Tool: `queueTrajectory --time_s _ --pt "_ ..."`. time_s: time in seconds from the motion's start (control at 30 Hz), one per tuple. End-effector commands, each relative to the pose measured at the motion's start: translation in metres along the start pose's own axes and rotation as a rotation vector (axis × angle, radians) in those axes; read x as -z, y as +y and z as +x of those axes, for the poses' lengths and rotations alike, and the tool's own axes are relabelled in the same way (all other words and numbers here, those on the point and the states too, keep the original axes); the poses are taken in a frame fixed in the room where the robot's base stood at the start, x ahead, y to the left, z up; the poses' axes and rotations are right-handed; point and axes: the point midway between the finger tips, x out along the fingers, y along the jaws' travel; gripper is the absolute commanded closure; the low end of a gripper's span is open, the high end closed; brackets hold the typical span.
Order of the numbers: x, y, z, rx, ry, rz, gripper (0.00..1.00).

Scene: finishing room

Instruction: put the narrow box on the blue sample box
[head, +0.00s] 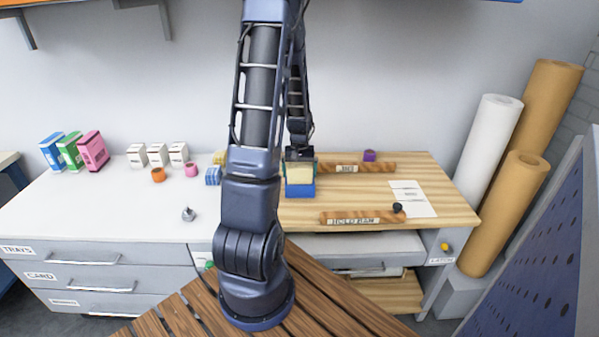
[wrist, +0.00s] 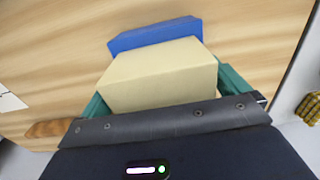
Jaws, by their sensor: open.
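A pale yellow box (head: 300,174), which looks like the narrow box, sits directly above the blue sample box (head: 300,191) on the wooden bench top and appears to rest on it. In the wrist view the pale yellow box (wrist: 160,78) lies between the teal fingers of my gripper (wrist: 165,92), and the blue box (wrist: 155,35) shows just beyond it. My gripper (head: 300,160) is open around the pale yellow box from above. Whether the fingers touch its sides cannot be told. The underside contact is hidden in the wrist view.
A wooden bar (head: 362,217) lies in front on the bench, and another bar (head: 355,168) lies behind. A purple item (head: 369,155), a paper sheet (head: 413,199) and a black knob (head: 397,207) are to the right.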

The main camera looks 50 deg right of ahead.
Motion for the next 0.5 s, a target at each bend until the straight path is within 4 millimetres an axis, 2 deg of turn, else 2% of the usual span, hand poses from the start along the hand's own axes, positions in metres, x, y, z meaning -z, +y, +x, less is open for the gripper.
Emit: queueTrajectory --time_s 0.17,0.5 --pt "0.001 0.0 -0.016 -0.002 0.004 0.0 0.0" --pt "0.001 0.0 -0.074 -0.001 0.005 -0.001 0.0"
